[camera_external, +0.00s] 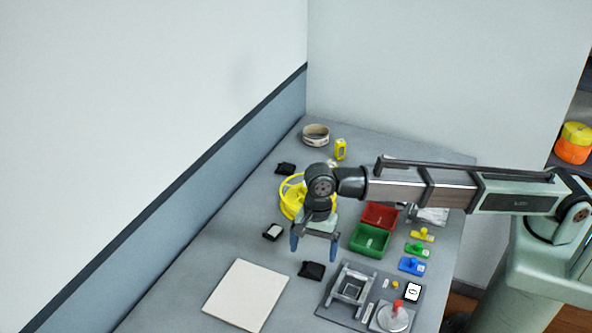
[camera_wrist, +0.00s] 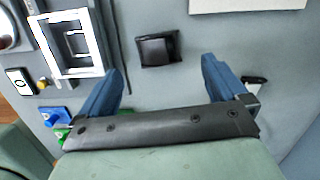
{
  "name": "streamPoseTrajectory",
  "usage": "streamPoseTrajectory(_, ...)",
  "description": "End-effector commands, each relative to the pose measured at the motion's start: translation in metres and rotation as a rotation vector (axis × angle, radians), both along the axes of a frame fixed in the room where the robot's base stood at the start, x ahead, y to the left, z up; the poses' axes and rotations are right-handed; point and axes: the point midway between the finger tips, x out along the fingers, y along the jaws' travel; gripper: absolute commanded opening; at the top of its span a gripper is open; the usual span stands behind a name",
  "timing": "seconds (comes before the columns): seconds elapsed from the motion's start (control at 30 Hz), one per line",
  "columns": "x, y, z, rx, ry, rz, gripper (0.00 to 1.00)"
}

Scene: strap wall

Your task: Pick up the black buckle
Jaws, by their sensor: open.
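A small black piece (camera_external: 311,270) that looks like the buckle lies flat on the grey table, just right of the white board's corner. It also shows in the wrist view (camera_wrist: 158,49), squarish and dark, beyond and between the fingers. My gripper (camera_external: 314,246) is open and empty above the table, with blue fingers pointing down, close to this piece in the picture. In the wrist view, my gripper (camera_wrist: 161,68) has nothing between its fingers. Two other dark pieces lie on the table: one with a white top (camera_external: 272,232) and one farther back (camera_external: 285,168). I cannot tell for certain which is the buckle.
A white board (camera_external: 246,295) lies at front left. A grey fixture plate (camera_external: 335,303) with a raised frame stands at front right. Red (camera_external: 380,215) and green (camera_external: 369,240) bins and a yellow reel (camera_external: 291,200) are nearby. A wall borders the left.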

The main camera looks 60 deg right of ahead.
Motion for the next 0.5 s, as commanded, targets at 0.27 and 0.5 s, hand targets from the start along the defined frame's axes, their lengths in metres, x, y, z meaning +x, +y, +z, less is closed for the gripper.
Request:
streamPoseTrajectory(0.27,-0.001,0.002,-0.011,-0.001,0.001,0.0,0.99)
streamPoseTrajectory(0.5,-0.003,0.008,-0.037,-0.001,0.003,0.0,0.99)
